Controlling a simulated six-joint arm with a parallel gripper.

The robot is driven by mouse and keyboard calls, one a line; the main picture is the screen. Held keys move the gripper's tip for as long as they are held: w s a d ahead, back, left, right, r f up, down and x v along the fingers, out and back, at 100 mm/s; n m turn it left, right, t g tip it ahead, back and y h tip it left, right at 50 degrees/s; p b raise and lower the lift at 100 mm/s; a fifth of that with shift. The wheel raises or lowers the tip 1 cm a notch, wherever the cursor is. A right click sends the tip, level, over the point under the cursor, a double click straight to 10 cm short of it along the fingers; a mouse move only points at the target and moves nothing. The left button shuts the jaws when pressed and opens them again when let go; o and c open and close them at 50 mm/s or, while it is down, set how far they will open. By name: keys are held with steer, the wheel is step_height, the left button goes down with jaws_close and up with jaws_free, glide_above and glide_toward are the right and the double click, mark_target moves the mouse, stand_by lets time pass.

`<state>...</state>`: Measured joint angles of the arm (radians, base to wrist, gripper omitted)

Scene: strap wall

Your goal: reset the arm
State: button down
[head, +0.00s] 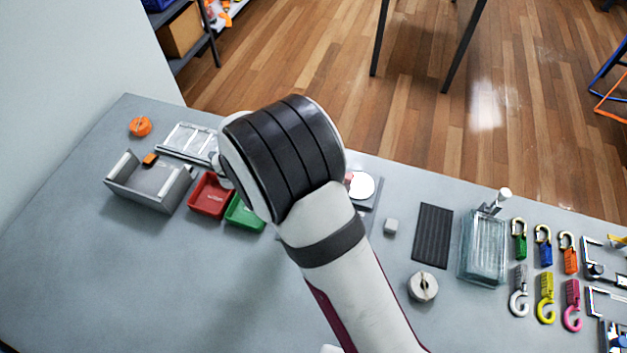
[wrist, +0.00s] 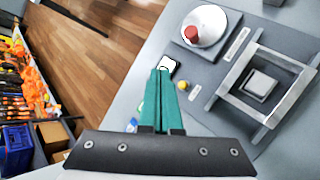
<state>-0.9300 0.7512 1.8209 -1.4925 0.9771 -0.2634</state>
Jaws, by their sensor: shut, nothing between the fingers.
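My gripper (wrist: 160,78) shows in the wrist view with its two teal fingers pressed together, nothing between them. Its tips are over the grey table, close to a small white and black piece (wrist: 169,63); whether they touch it I cannot tell. In the head view my arm reaches up from the bottom and its bulky joint fills the middle, hiding the gripper.
The wrist view shows a white disc with a red knob (wrist: 192,33), a square frame (wrist: 288,72) and a small yellow ball (wrist: 182,85). In the head view, a grey box (head: 138,191), red bin (head: 210,198), green bin (head: 243,214), glass-like container (head: 483,250) and several coloured hooks surround my arm. The front left table is clear.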

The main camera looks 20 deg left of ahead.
stand_by(0.5)
steer(key=s+d+r+m+g, duration=0.25)
steer(key=d+r+m, duration=0.2)
steer(key=d, duration=0.25)
steer(key=s+d+r+m+g+h, duration=0.1)
steer(key=s+d+r+m+g, duration=0.15)
steer(key=d+m, duration=0.35)
steer(key=s+d+r+m+g, duration=0.1)
steer(key=s+d+r+m, duration=0.25)
steer(key=d, duration=0.45)
steer(key=s+d+r+m+g+y, duration=0.1)
steer(key=s+m+y, duration=0.5)
steer(key=s+m, duration=0.7)
steer(key=s+r+g, duration=0.1)
steer(key=s+r, duration=0.1)
steer(key=s, duration=0.2)
steer(key=shift+s+m+g+y, duration=0.25)
steer(key=shift+m+g+y, duration=0.05)
steer(key=shift+m, duration=0.1)
steer(key=shift+d, duration=0.1)
